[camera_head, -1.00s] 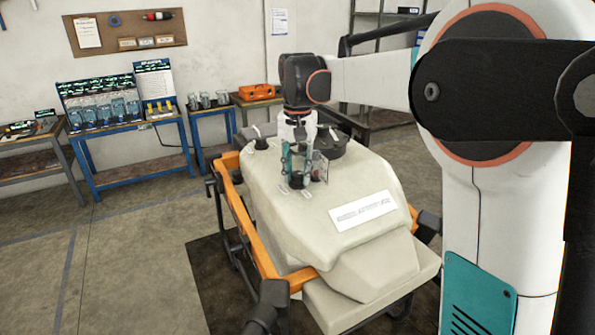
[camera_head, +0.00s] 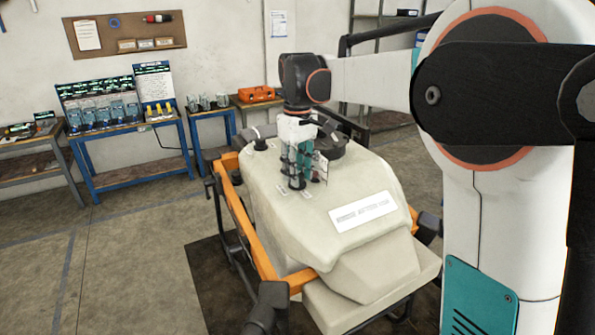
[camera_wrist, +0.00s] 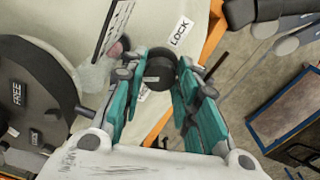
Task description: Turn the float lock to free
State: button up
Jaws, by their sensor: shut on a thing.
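The float lock is a round black knob (camera_wrist: 160,66) on the beige drone body (camera_head: 345,245). A white LOCK label (camera_wrist: 180,31) lies beside the knob in the wrist view. My gripper (camera_wrist: 163,72) has its teal fingers on both sides of the knob and is shut on it. In the head view my gripper (camera_head: 297,180) points down at the top of the drone, and its fingers mostly hide the knob. Another small white label (camera_wrist: 143,93) is partly hidden by the left finger. A FREE label (camera_wrist: 17,94) shows on the large black round part at left.
The large black round part (camera_wrist: 35,80) stands close to my gripper. An orange frame (camera_head: 246,235) runs along the drone's side. Blue benches (camera_head: 130,137) with equipment line the back wall. The floor at left is clear.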

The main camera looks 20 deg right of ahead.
jog(key=n, duration=0.5)
jog(key=shift+n, duration=2.6)
jog(key=o, duration=1.1)
jog(key=shift+c, duration=0.2)
notch_tip(320, 180, up, 12)
